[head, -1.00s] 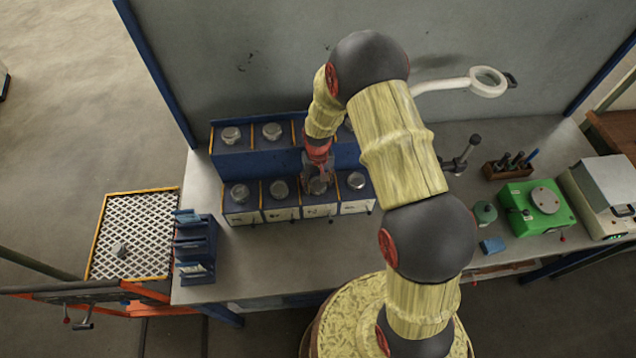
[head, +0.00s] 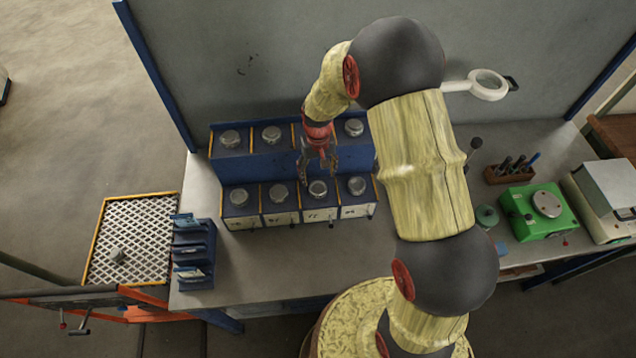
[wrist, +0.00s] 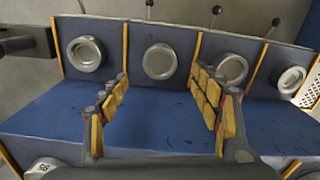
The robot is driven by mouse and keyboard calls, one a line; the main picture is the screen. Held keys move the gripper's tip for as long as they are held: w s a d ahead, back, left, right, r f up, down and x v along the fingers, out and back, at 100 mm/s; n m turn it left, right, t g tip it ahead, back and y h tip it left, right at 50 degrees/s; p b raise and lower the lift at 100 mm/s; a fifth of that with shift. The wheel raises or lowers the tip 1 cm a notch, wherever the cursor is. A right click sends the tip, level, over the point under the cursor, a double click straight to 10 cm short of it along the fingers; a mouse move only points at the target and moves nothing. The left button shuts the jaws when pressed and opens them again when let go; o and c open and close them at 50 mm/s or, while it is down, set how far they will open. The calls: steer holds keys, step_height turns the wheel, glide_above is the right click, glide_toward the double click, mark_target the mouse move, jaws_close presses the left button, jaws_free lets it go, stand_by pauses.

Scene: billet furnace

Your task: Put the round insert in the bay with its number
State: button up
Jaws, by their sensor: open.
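My gripper (head: 318,178) is open and empty, raised above and behind the front row of the blue bay rack (head: 260,168). A round silver insert (head: 318,188) sits in the third front bay from the left, apart from the fingers. Inserts also sit in the other front bays (head: 239,197), (head: 278,192), (head: 357,185). In the wrist view (wrist: 205,100) the open fingers stand over bare blue rack, with an insert (wrist: 160,61) beyond the gap. The number plates are too small to read. The third rear bay is hidden behind my gripper.
Rear bays hold more round pieces (head: 230,138). A mesh-topped cart (head: 135,225) with a small grey piece (head: 118,254) stands left, beside a blue card rack (head: 194,250). A green device (head: 533,212) stands right. The bench front (head: 275,265) is clear.

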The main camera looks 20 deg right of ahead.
steer(key=s+r+t, duration=0.1)
steer(key=s+r, duration=0.3)
steer(key=r, duration=0.8)
steer(key=s+r+t, duration=0.2)
steer(key=s+r, duration=0.2)
steer(key=r, duration=0.7)
steer(key=s+r+t, duration=0.1)
steer(key=s+r, duration=0.3)
steer(key=s, duration=0.4)
steer(key=s+r+t, duration=0.1)
steer(key=s+r, duration=0.4)
steer(key=s, duration=0.4)
steer(key=shift+s+r+t, duration=0.25)
steer(key=shift+r+t, duration=0.05)
steer(key=shift+f, duration=0.1)
step_height(320, 180, down, 23)
steer(key=b, duration=2.3)
steer(key=shift+b, duration=0.3)
